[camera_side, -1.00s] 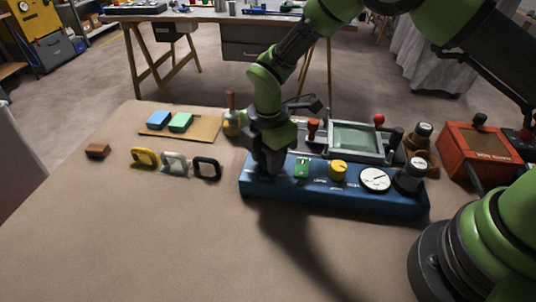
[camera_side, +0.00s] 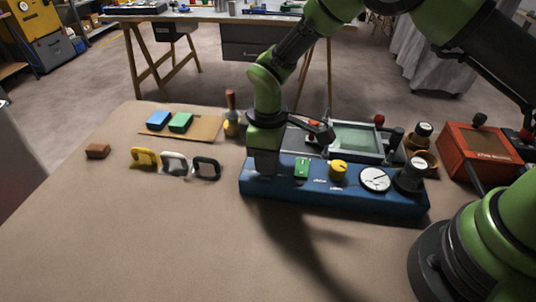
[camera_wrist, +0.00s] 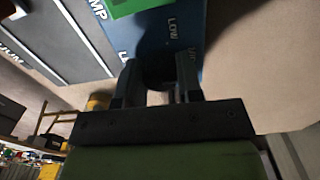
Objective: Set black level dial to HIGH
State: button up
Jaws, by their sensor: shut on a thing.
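The blue control panel (camera_side: 330,199) lies on the table and carries a green switch (camera_side: 302,168), a yellow dial (camera_side: 338,170) and a white gauge (camera_side: 375,179). My gripper (camera_side: 266,170) points down at the panel's left end. In the wrist view my gripper (camera_wrist: 160,85) is shut on the black level dial (camera_wrist: 157,70), a dark round knob between the fingers. The word LOW shows on the blue panel (camera_wrist: 193,45) beside it, with other lettering partly covered. The dial's pointer and any HIGH mark are hidden, so its setting cannot be told. The side view hides the dial behind my gripper.
Yellow (camera_side: 145,158), white (camera_side: 174,164) and black (camera_side: 207,167) handles stand left of the panel. Blue (camera_side: 158,120) and green (camera_side: 181,122) blocks lie on a tan board. A framed grey-green unit (camera_side: 356,141) stands behind the panel, a red box (camera_side: 480,152) at right. The front left table is clear.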

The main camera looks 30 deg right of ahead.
jog(key=m, duration=0.5)
jog(key=shift+m, duration=2.5)
jog(key=o, duration=0.9)
notch_tip(320, 180, up, 10)
